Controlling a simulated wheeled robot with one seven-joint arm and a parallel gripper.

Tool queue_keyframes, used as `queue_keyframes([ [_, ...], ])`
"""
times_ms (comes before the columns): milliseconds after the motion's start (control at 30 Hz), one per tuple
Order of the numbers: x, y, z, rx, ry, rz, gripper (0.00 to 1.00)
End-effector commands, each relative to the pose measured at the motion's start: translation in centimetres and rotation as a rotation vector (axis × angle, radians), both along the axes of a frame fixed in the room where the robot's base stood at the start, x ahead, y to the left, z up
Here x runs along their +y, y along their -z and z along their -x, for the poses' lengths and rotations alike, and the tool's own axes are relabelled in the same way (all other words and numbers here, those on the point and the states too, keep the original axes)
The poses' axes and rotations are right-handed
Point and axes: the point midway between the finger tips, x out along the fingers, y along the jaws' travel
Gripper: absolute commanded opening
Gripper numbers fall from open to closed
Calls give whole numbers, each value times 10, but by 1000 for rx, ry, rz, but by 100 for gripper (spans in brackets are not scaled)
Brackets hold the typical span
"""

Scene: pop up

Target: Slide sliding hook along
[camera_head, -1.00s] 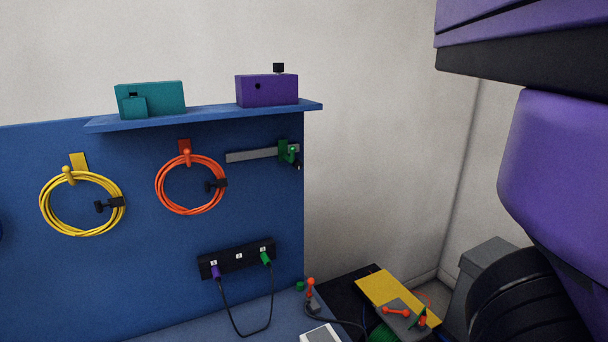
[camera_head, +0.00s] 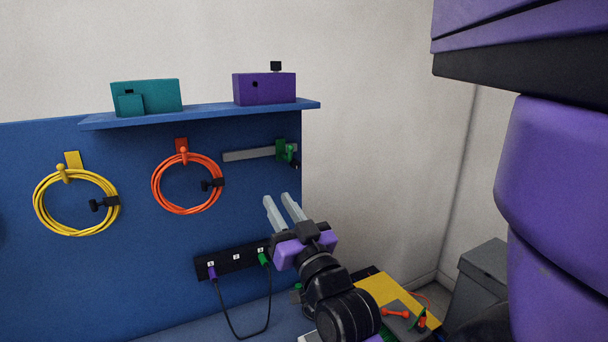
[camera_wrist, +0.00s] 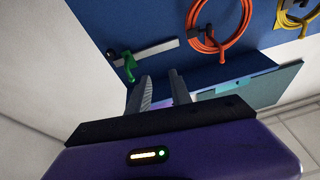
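The sliding hook (camera_head: 283,150) is a green piece at the right end of a grey horizontal rail (camera_head: 245,154) on the blue board. In the wrist view the green hook (camera_wrist: 129,65) shows at the left end of the rail (camera_wrist: 160,48), ahead of the fingers. My gripper (camera_head: 279,198) is below the hook, in front of the board, its two grey fingers pointing up toward the rail. In the wrist view the fingers of my gripper (camera_wrist: 160,80) are apart with nothing between them. The hook is clear of the fingers.
An orange cable coil (camera_head: 188,183) and a yellow coil (camera_head: 76,202) hang left of the rail. A blue shelf (camera_head: 205,114) with a teal box (camera_head: 147,96) and a purple box (camera_head: 264,88) juts out above. A black socket strip (camera_head: 233,260) with a plugged cable is below.

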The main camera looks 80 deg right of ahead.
Motion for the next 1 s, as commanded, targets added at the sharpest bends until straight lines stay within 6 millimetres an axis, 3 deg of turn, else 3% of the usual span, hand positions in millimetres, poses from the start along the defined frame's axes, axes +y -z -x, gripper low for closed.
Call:
queue_keyframes([
  [33,-20,-19,8,-10,34,14,25],
  [200,-68,-62,32,5,101,18,25],
  [400,-100,-90,47,74,122,-20,25],
  [467,-103,-88,43,108,109,-47,25],
  [700,-100,-46,28,235,50,-175,25],
  [1000,-112,-37,16,260,43,-195,25],
])
